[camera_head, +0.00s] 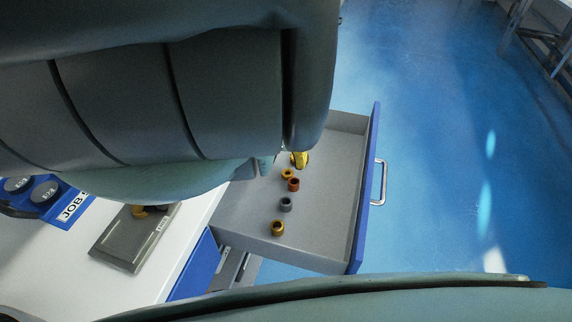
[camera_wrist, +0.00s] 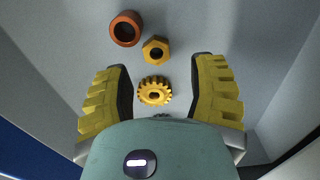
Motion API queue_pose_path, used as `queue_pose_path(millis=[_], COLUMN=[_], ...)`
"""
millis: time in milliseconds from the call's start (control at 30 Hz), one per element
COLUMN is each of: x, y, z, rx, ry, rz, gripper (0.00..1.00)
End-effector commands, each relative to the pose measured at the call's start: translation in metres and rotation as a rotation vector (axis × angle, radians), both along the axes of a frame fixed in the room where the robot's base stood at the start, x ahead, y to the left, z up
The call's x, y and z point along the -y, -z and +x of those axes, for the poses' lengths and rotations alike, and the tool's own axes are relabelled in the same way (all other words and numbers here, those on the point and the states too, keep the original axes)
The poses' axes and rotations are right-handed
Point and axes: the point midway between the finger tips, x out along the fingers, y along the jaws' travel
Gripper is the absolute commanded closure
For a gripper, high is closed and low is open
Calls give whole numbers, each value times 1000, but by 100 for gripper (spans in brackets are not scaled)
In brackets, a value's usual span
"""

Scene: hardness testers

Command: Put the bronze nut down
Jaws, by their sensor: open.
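A gold-coloured hex nut (camera_wrist: 155,50), which looks like the bronze nut, lies on the floor of the open drawer (camera_head: 325,225). It seems to be the gold piece (camera_head: 287,174) nearest my gripper in the head view. My gripper (camera_wrist: 160,88) is open, its yellow fingers wide apart. The nut is beyond the fingertips in the wrist view and neither finger touches it. A gold toothed gear (camera_wrist: 154,91) shows between the fingers, apart from both. In the head view, my arm hides most of my gripper (camera_head: 300,159).
A copper-red ring (camera_wrist: 126,29) lies beside the nut. A grey piece (camera_head: 286,204) and another gold piece (camera_head: 278,228) lie nearer the drawer's front corner. A grey plate (camera_head: 115,246) and a blue labelled holder (camera_head: 72,207) stand on the white worktop. Drawer walls surround my gripper.

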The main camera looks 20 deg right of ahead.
Motion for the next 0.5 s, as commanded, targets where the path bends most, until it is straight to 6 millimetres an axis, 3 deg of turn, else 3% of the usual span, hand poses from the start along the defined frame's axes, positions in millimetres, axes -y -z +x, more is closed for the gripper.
queue_pose_path(millis=[400,500], x=[-1,-1], y=[-69,-77], z=[1,1], rx=[2,3], ry=[-2,0], rz=[1,1], gripper=[43,43])
